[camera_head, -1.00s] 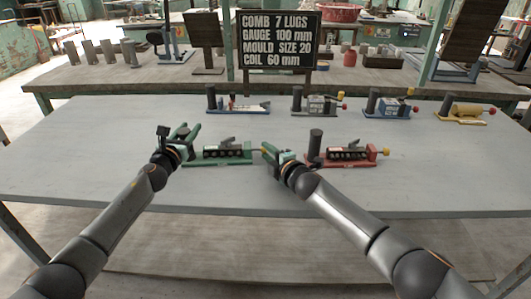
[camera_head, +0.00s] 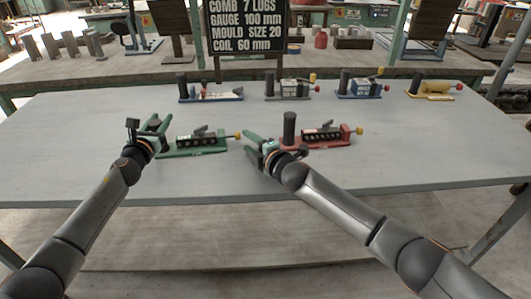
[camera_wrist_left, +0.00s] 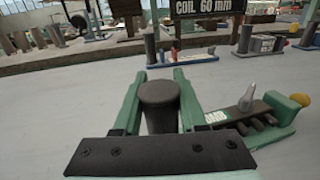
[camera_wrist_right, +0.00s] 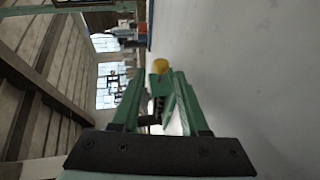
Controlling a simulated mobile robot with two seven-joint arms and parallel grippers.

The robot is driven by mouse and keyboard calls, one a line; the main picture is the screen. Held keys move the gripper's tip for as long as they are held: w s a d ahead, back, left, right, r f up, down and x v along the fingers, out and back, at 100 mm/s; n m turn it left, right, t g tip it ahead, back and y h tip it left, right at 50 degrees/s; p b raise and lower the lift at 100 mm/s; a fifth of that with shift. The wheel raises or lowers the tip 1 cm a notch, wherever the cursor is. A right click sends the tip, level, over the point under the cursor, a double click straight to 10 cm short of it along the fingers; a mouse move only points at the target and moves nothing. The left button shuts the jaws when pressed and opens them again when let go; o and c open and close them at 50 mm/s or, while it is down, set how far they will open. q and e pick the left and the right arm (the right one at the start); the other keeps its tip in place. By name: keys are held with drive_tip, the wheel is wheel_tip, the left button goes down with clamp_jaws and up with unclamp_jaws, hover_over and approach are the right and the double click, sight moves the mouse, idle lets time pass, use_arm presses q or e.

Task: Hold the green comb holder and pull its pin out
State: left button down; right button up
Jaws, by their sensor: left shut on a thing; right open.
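The green comb holder (camera_head: 195,145) lies on the grey table at the left, with a row of dark slots. Its yellow knob (camera_head: 238,135) sticks out at the right end; it also shows in the right wrist view (camera_wrist_right: 159,66). My left gripper (camera_head: 158,122) is shut on the holder's dark upright post (camera_wrist_left: 158,105), one finger on each side. My right gripper (camera_head: 247,142) is open and empty just right of the knob. In the right wrist view the knob lies at the fingertips, and I cannot tell whether it is between them.
A red holder (camera_head: 320,137) with a dark post stands close to the right of my right gripper. Blue (camera_head: 210,93), grey (camera_head: 290,90), second blue (camera_head: 358,88) and yellow (camera_head: 430,90) holders line the back. A black sign (camera_head: 246,30) stands behind. The table's front is clear.

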use_arm(q)
drive_tip(key=shift+a+f, duration=0.2)
drive_tip(key=shift+f, duration=0.15)
use_arm(e)
drive_tip(key=shift+v, duration=4.25)
use_arm(q)
drive_tip(key=c, duration=0.6)
unclamp_jaws()
use_arm(e)
drive_tip(key=shift+w+a, duration=0.1)
use_arm(q)
drive_tip(key=shift+o, duration=1.1)
drive_tip(key=shift+d+r, duration=0.1)
drive_tip(key=shift+r, duration=0.1)
